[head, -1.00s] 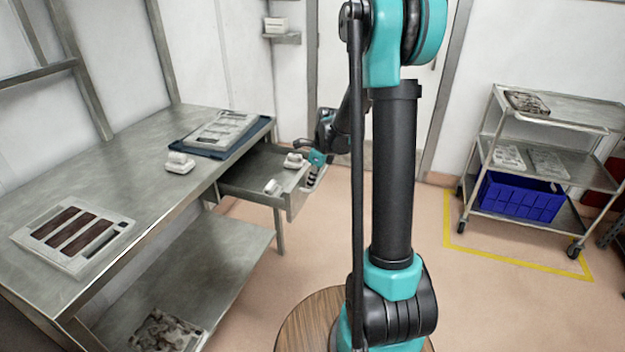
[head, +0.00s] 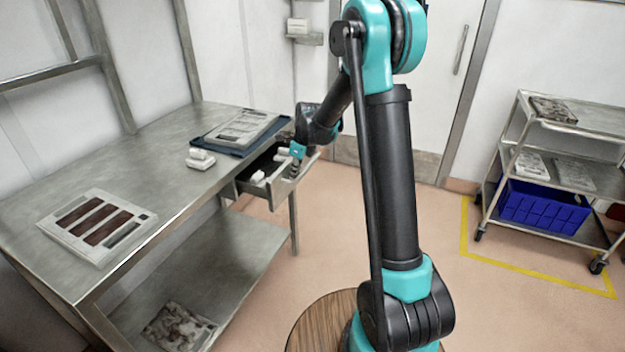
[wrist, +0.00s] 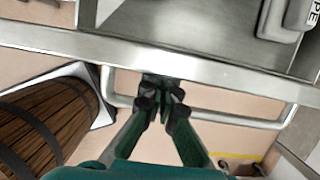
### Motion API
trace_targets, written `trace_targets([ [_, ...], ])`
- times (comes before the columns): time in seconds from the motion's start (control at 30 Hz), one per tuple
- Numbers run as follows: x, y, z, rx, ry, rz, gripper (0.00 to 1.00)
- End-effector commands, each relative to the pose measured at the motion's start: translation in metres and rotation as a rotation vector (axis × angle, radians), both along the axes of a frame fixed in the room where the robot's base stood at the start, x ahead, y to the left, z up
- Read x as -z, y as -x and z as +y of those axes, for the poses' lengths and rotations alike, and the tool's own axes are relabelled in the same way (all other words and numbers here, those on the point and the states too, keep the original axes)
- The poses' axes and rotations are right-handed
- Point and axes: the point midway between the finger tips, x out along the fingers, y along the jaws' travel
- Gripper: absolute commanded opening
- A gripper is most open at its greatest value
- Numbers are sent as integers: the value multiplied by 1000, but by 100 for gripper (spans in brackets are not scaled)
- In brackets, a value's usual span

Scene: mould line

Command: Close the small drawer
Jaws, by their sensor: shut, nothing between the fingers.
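The small drawer (head: 277,190) is under the right end of the metal bench and stands partly open, with white items (head: 258,177) inside. In the wrist view its front panel (wrist: 235,75) crosses the picture, with a bar handle (wrist: 235,119) along it. My gripper (head: 296,170) is at the drawer's outer front; in the wrist view its shut, empty fingertips (wrist: 162,97) are at the panel, by the middle of the handle. I cannot tell whether they touch the panel or the bar. My fingers hide part of the handle.
The bench (head: 150,165) carries a blue tray (head: 212,146) with a mould, a white item (head: 200,160) and a mould with brown bars (head: 97,225). A trolley (head: 575,125) with a blue crate (head: 545,207) stands at the right. The floor in front of the drawer is clear.

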Motion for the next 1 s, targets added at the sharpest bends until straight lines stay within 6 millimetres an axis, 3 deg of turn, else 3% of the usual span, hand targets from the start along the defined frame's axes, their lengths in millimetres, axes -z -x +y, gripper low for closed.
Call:
trace_targets([
  [0.1,0,-15,27,-4,0,0,0],
  [0.4,0,-39,68,-1,0,1,0],
  [0.63,0,-46,79,0,0,0,0],
  [1.0,0,-47,81,0,0,0,0],
])
